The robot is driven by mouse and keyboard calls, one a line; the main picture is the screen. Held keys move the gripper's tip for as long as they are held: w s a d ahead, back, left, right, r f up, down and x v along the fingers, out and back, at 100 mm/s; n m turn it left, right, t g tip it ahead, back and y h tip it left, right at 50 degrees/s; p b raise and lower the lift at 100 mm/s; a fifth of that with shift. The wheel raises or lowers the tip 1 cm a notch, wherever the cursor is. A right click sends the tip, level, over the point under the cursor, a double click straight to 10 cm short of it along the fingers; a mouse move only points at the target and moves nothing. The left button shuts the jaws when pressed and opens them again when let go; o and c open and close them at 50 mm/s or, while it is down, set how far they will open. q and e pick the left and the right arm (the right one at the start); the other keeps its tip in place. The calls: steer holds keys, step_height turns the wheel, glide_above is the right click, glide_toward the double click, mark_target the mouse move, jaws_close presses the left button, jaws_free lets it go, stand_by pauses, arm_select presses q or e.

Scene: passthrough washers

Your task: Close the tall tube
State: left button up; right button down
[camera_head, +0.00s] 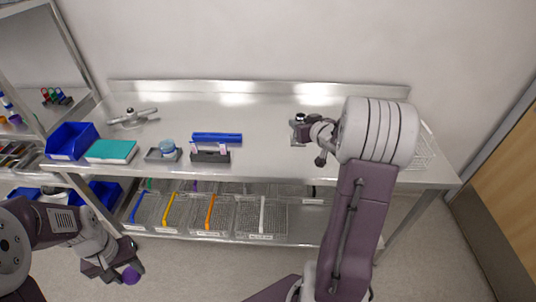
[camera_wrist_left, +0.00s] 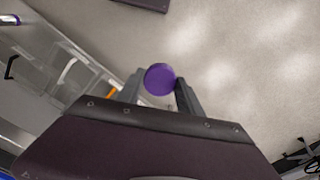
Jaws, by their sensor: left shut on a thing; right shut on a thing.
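My left gripper (camera_head: 120,275) is low at the front left, off the table, shut on a purple round cap (camera_head: 131,276). In the left wrist view the purple cap (camera_wrist_left: 160,79) sits between the two fingertips (camera_wrist_left: 163,98); whether anything is attached behind it is hidden. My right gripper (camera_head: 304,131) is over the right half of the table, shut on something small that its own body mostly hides. A small dark-topped item (camera_head: 300,117) shows at that gripper. I cannot make out a tall tube clearly.
On the steel table (camera_head: 255,120) stand a blue bin (camera_head: 72,141), a teal box (camera_head: 111,150), a grey tray with a round blue-white container (camera_head: 167,147), a blue rack (camera_head: 217,138) and a dark holder (camera_head: 211,156). The table's middle is clear.

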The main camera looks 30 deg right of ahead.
steer(key=shift+d, duration=0.15)
